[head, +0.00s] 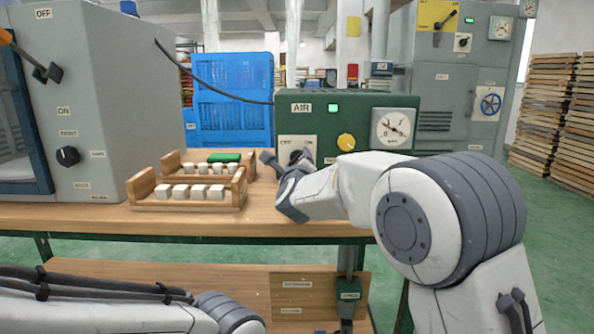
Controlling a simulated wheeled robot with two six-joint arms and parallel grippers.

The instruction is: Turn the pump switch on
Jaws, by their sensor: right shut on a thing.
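The green pump box (348,104) marked AIR stands on the bench, with a lit green lamp (333,108). Its light switch plate (290,143) carries OFF at the left and ON at the right. My right gripper (285,164) is at the lower part of this plate, shut on the dark pump switch (296,156). The gripper hides much of the switch, so I cannot tell its setting clearly. My left gripper is out of view; only part of that arm shows at the lower left.
A yellow knob (346,142) and a round gauge (391,128) are on the box, right of the switch. Wooden trays with white blocks (190,193) stand left of my right gripper. A grey cabinet (112,100) is at the left. The bench's front is clear.

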